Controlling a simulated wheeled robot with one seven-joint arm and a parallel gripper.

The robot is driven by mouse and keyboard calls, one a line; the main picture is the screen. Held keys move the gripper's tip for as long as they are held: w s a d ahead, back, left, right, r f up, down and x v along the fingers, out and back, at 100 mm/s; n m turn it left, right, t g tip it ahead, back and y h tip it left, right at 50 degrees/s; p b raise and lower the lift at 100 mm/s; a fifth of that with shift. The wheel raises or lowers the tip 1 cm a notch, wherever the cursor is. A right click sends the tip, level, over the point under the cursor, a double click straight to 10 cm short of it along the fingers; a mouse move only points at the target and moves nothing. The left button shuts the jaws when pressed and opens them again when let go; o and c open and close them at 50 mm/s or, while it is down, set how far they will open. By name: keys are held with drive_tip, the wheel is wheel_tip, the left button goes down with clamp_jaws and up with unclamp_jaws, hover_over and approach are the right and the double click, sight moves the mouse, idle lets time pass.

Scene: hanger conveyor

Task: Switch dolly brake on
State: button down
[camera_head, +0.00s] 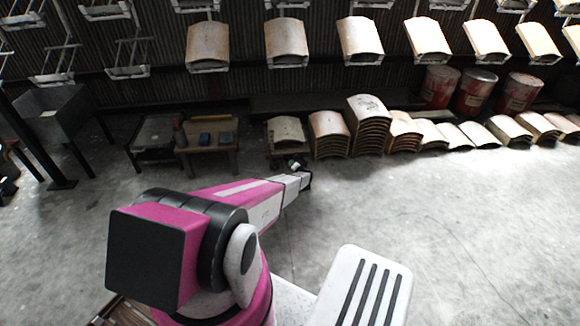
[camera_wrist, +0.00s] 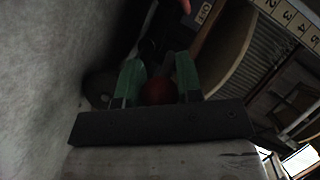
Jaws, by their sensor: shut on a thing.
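My gripper (camera_wrist: 158,78) has two green fingers closed on a dark red rounded knob (camera_wrist: 158,92) in the wrist view. The knob appears to be the dolly brake's handle; its shaft and mounting are in shadow. A dark round wheel (camera_wrist: 99,86) is low to the left of the fingers. In the head view the dolly carries a curved tan panel (camera_head: 285,130), and my gripper (camera_head: 298,165) is small and low at its front. My arm partly covers that spot, so the brake does not show there.
Stacks of curved panels (camera_head: 368,125) stand to the right of the dolly. A wooden table (camera_head: 208,140) stands to its left. Red drums (camera_head: 475,92) are behind. Panels hang from the conveyor (camera_head: 286,40) above. The grey floor (camera_head: 430,220) at the front right is clear.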

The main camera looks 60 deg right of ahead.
drive_tip(key=shift+w, duration=0.1)
drive_tip(key=c, duration=0.8)
unclamp_jaws()
wheel_tip(320, 180, up, 4)
drive_tip(key=shift+r, duration=0.15)
drive_tip(key=w+a+r, duration=0.4)
drive_tip(key=w+a, duration=0.1)
drive_tip(key=w+a+r, duration=0.2)
drive_tip(key=w+a, duration=0.1)
drive_tip(key=shift+a+r, duration=0.25)
drive_tip(key=shift+r, duration=0.1)
